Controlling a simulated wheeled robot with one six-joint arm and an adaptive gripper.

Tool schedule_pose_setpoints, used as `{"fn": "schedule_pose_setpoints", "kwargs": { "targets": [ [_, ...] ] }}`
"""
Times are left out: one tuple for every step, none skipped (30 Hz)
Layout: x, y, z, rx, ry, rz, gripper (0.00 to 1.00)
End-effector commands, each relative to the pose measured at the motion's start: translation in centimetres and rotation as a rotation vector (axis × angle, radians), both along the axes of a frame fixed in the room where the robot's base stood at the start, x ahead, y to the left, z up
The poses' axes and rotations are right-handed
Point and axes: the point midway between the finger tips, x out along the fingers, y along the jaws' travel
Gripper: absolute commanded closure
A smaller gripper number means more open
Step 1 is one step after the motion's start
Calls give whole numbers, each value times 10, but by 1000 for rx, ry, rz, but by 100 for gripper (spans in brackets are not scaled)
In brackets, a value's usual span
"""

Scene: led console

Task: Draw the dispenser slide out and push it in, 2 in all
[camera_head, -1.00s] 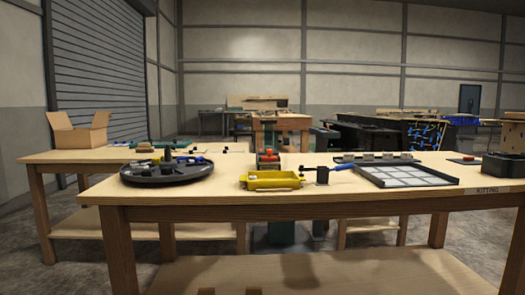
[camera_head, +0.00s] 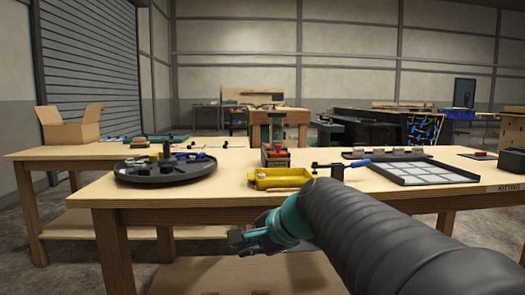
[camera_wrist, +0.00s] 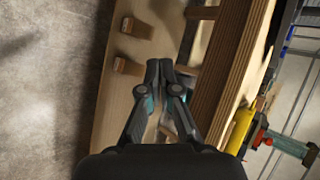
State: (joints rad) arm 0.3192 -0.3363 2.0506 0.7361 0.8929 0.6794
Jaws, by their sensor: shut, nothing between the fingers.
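The dispenser appears to be the upright greenish column with a red part low at its front (camera_head: 276,153), standing on the table behind the yellow tray. Its slide is too small to tell in or out. It seems to show sideways in the wrist view (camera_wrist: 284,143), at the right edge. My gripper (camera_head: 240,241) is in front of the table, below the top's front edge and well apart from the dispenser. In the wrist view my gripper's fingers (camera_wrist: 159,69) are together and hold nothing.
The wooden table (camera_head: 230,202) has its front edge between my gripper and the dispenser. A yellow tray (camera_head: 280,179) sits before the dispenser. A round black tray (camera_head: 165,171) with small parts is left; a grey-panelled tray (camera_head: 425,172) is right. A lower shelf (camera_head: 205,276) lies beneath.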

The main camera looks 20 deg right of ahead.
Motion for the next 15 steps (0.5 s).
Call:
{"fn": "schedule_pose_setpoints", "kwargs": {
  "targets": [
    [27, -20, 14, 136, -5, -112, 100],
    [42, -31, 24, 221, -9, -174, 100],
    [60, -47, 37, 337, -17, -254, 100],
    [73, -60, 47, 424, -24, -311, 100],
    [86, -74, 57, 514, -31, -365, 100],
    [102, -93, 69, 628, -42, -432, 100],
    [112, -109, 78, 713, -51, -478, 100],
    [122, -124, 87, 795, -59, -520, 100],
    [133, -144, 97, 901, -70, -569, 100],
    [140, -159, 105, 974, -79, -600, 100],
    [146, -172, 111, 1041, -87, -627, 100],
    [153, -190, 119, 1127, -96, -658, 100],
    [156, -202, 123, 1183, -103, -678, 100],
    [159, -212, 129, 1234, -110, -691, 100],
    [163, -225, 133, 1291, -116, -709, 100]
  ]
}}
